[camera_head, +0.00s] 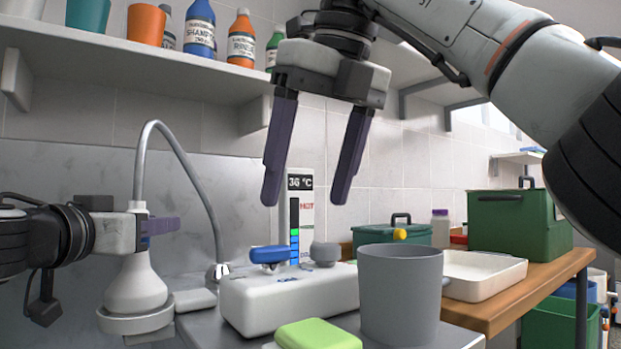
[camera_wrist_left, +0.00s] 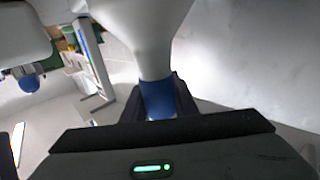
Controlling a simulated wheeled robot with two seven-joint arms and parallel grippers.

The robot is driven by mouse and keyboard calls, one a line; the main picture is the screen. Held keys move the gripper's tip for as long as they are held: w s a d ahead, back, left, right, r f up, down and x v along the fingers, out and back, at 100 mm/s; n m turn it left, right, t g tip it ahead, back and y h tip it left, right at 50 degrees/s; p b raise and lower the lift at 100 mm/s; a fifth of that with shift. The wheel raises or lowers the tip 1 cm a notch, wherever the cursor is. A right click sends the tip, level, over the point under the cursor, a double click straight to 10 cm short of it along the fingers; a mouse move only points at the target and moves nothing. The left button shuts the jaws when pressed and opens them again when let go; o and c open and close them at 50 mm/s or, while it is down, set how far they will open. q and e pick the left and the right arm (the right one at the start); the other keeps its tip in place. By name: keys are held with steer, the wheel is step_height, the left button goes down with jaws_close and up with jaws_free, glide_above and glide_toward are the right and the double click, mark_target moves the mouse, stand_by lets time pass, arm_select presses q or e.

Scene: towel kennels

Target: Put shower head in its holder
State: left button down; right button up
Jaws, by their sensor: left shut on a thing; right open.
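The white shower head (camera_head: 137,286) is at the left in the head view, bell down and roughly upright, with a grey hose (camera_head: 187,165) arching from its top. My left gripper (camera_head: 160,227) is shut on its neck. In the left wrist view the blue-banded neck of the shower head (camera_wrist_left: 157,95) lies between the fingers. A white ring-shaped holder (camera_head: 136,325) is directly under the bell; I cannot tell whether the bell rests in it or is just above. My right gripper (camera_head: 306,196) is open and empty, fingers down, above the white mixer unit (camera_head: 285,300).
A blue lever (camera_head: 270,254) and a temperature display (camera_head: 300,215) are at the mixer. A grey cup (camera_head: 400,290) and green soap block (camera_head: 317,335) stand in front. A white tray (camera_head: 483,275) and green boxes (camera_head: 510,222) are on the wooden table. A bottle shelf (camera_head: 130,75) runs above.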

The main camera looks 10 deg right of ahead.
arm_select(q)
steer(key=shift+f, duration=0.7)
stand_by(0.7)
steer(key=c, duration=1.3)
jaws_free()
steer(key=shift+c, duration=0.2)
steer(key=shift+f, duration=0.15)
steer(key=p+v, duration=0.1)
steer(key=v, duration=0.9)
steer(key=shift+s, duration=0.15)
